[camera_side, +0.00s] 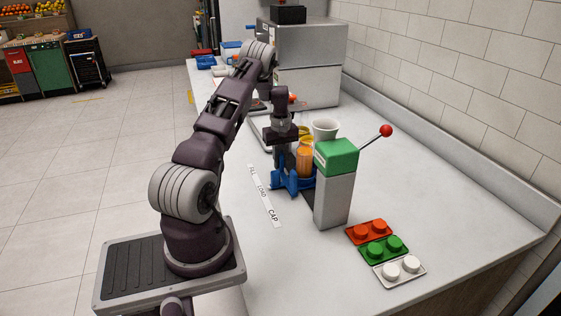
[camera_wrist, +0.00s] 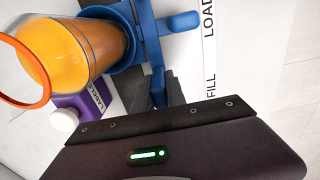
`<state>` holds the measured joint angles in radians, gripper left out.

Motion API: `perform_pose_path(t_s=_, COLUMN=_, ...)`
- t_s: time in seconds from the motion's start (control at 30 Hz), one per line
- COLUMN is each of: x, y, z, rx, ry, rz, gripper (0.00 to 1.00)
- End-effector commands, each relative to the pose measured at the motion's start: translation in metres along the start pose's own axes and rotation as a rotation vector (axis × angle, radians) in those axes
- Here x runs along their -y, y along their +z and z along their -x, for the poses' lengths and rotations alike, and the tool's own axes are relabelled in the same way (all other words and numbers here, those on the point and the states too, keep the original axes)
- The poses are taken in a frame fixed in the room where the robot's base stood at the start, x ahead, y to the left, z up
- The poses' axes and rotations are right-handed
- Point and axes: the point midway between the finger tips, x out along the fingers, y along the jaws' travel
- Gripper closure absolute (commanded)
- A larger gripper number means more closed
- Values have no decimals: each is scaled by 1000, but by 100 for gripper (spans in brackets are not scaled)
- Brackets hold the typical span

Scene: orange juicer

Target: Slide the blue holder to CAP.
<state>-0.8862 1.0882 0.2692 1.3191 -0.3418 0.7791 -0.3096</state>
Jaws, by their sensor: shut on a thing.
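The blue holder (camera_side: 291,182) stands on the counter by the middle of the label strip (camera_side: 262,195), which reads FILL, LOAD, CAP. In the wrist view, an arm of the holder (camera_wrist: 147,35) points at the word LOAD on the strip (camera_wrist: 209,50). A clear cup of orange juice (camera_side: 305,161) sits upright in the holder; the cup (camera_wrist: 75,48) fills the upper left of the wrist view. My gripper (camera_side: 280,170) points down, shut on a blue upright part of the holder between its dark fingers (camera_wrist: 158,98).
A grey press with a green top (camera_side: 337,155) and red-knobbed lever stands right of the holder. A white funnel-like cup (camera_side: 326,128) is behind it. Red (camera_side: 369,231), green (camera_side: 382,250) and white (camera_side: 400,270) button blocks lie in front. The counter near CAP is clear.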

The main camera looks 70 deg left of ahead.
Motion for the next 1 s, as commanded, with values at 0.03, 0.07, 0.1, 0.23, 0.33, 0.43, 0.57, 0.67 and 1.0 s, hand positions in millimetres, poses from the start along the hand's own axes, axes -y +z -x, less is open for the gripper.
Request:
perform_pose_path(t_s=0.03, x=0, y=0, z=0, rx=0, ry=0, rz=0, gripper=100)
perform_pose_path(t_s=0.07, x=0, y=0, z=1, rx=0, ry=0, rz=0, gripper=100)
perform_pose_path(t_s=0.1, x=0, y=0, z=1, rx=0, ry=0, rz=0, gripper=100)
perform_pose_path(t_s=0.23, x=0, y=0, z=1, rx=0, ry=0, rz=0, gripper=100)
perform_pose_path(t_s=0.33, x=0, y=0, z=1, rx=0, ry=0, rz=0, gripper=100)
perform_pose_path(t_s=0.43, x=0, y=0, z=1, rx=0, ry=0, rz=1, gripper=100)
perform_pose_path(t_s=0.57, x=0, y=0, z=1, rx=0, ry=0, rz=1, gripper=100)
perform_pose_path(t_s=0.67, x=0, y=0, z=1, rx=0, ry=0, rz=1, gripper=100)
perform_pose_path(t_s=1.0, x=0, y=29, z=1, rx=4, ry=0, rz=2, gripper=100)
